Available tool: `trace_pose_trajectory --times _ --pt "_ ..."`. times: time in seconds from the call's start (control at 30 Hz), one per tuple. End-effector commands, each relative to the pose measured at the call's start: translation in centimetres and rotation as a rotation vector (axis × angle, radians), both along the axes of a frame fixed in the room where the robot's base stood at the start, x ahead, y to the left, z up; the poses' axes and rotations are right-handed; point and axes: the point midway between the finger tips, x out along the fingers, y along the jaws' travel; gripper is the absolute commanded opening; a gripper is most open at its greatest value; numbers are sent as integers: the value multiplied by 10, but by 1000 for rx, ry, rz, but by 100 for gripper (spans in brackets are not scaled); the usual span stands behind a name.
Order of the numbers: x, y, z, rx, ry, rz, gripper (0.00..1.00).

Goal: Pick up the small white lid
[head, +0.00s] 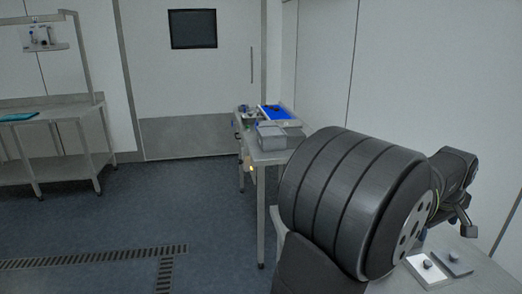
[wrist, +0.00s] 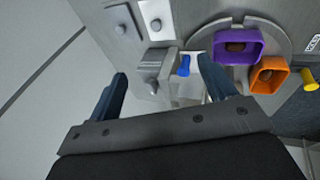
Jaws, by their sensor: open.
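The small white lid (wrist: 153,9) is a flat white plate with a dark knob, lying at the top of the wrist view beside a similar grey lid (wrist: 117,28). In the head view the white lid (head: 420,278) lies on the table at the lower right, left of the grey lid (head: 462,268). My gripper (wrist: 162,72) is open, with its two blue-grey fingers apart and nothing held between them. The white lid is beyond the fingertips, apart from them. In the head view my arm hides most of the table around the lids.
In the wrist view, a grey block (wrist: 150,85) and a blue peg-like piece (wrist: 184,67) show between the fingers. A purple tray (wrist: 222,57) and an orange tray (wrist: 258,84), each with a brown item, sit to the right. A yellow piece (wrist: 309,79) is at the right edge.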

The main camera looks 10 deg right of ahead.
Motion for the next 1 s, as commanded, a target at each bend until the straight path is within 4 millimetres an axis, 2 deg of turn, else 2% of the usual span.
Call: trace_pose_trajectory --times 0.03,0.1,0.13,0.43,0.8,1.0 --pt "0 0 0 0 0 0 67" --pt "0 0 0 0 0 0 53" --pt "0 0 0 0 0 0 50" --pt "-1 -3 -2 13 -15 -30 50" --pt "-13 -50 -26 253 -273 -538 50" --pt "-7 -58 -47 280 -298 -590 50"
